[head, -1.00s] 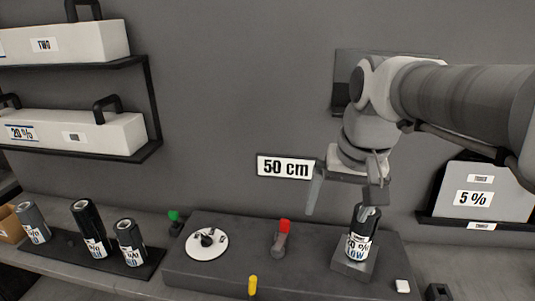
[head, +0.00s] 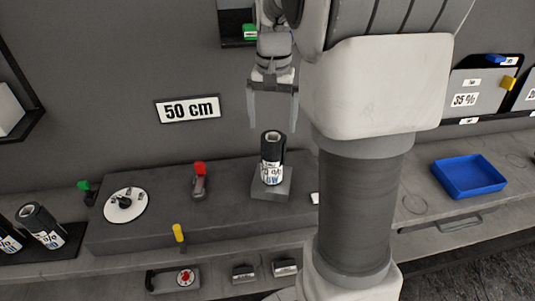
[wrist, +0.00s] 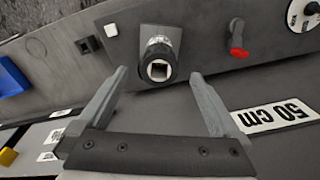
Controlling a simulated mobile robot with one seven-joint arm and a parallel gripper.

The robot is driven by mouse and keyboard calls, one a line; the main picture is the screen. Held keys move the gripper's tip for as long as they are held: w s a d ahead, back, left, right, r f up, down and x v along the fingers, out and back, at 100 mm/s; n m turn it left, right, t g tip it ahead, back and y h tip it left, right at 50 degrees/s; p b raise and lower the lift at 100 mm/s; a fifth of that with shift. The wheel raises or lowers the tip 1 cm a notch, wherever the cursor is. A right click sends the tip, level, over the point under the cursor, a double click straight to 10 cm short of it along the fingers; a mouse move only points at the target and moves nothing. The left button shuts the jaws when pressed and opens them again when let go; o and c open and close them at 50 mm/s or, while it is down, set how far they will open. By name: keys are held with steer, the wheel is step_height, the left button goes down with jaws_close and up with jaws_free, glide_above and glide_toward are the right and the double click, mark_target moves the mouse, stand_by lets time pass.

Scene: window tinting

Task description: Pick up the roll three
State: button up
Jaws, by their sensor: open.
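A dark roll (head: 272,155) with a white label stands upright on a square grey block (head: 272,188) at the right of the raised bench console. The label is too small to read as "three". My gripper (head: 272,124) is open and empty, its two fingers pointing down above the roll, apart from it. In the wrist view the roll (wrist: 158,60) appears end-on, its hollow top just beyond the fingertips (wrist: 158,74) and between them. Two more dark rolls, the nearer one (head: 41,225), stand on a black tray at the far left.
On the console sit a red-handled lever (head: 199,181), a white dial (head: 125,205) and a yellow-topped lever (head: 179,233). A "50 cm" sign (head: 188,108) hangs on the wall behind. A blue tray (head: 468,176) lies on the bench at right.

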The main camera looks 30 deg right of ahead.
mark_target(273, 147)
step_height(273, 147, down, 4)
steer(key=shift+f, duration=0.1)
steer(key=f, duration=0.3)
steer(key=w+f, duration=0.1)
steer(key=shift+d+f, duration=0.2)
steer(key=shift+d, duration=0.15)
steer(key=shift+f, duration=0.55)
jaws_close()
